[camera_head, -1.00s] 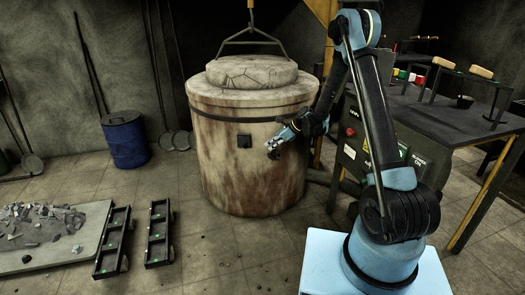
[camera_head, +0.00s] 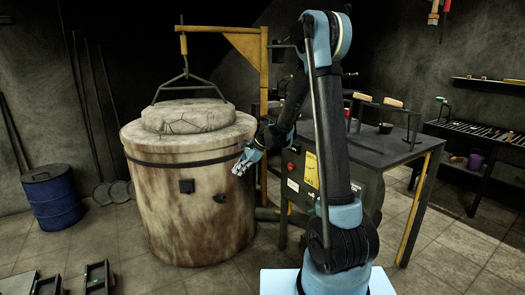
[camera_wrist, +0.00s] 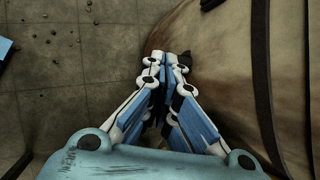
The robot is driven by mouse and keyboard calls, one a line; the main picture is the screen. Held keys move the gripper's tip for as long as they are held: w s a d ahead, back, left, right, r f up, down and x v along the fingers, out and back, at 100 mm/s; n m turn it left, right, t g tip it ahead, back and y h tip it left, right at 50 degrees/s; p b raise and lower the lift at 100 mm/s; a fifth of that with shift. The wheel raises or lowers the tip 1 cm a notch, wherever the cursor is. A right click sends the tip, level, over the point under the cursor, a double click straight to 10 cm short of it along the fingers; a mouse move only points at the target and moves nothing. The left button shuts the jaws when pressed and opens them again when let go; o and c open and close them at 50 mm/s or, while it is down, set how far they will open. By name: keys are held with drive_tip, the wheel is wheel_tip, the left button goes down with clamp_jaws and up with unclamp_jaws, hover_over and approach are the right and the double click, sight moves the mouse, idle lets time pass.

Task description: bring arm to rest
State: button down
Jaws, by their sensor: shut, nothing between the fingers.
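My arm stands folded in the right half of the head view, its upper link upright and its forearm hanging down to the left. My gripper (camera_head: 240,168) is at the end of it, pointing down and left, in front of the right side of the large rusty furnace (camera_head: 190,205). In the wrist view my gripper (camera_wrist: 168,62) has its fingers together with nothing between them. The furnace wall (camera_wrist: 225,50) fills the right of that view, beyond the fingers. Whether the fingertips touch the furnace cannot be told.
A round lid (camera_head: 188,117) hangs from a yellow hoist (camera_head: 240,38) on the furnace. A blue barrel (camera_head: 53,198) is at left. Black racks (camera_head: 95,278) lie front left.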

drive_tip(key=s+d+r+n+t+h, duration=0.15)
drive_tip(key=s+d+r+n, duration=0.25)
drive_tip(key=s+d, duration=0.5)
drive_tip(key=s+d+r+n+h, duration=0.2)
drive_tip(key=s+d+r+n, duration=0.15)
drive_tip(key=s+d, duration=0.55)
drive_tip(key=s+d+f+n+h, duration=0.2)
drive_tip(key=s+d, duration=0.4)
drive_tip(key=s, duration=0.3)
drive_tip(key=s+d+f+n+h, duration=0.2)
drive_tip(key=s+d, duration=0.4)
drive_tip(key=s, duration=0.4)
drive_tip(key=f+n, duration=0.1)
drive_tip(key=n, duration=0.1)
drive_tip(key=shift+d+f+n, duration=0.15)
drive_tip(key=shift+f+n, duration=0.05)
drive_tip(key=shift+n, duration=0.15)
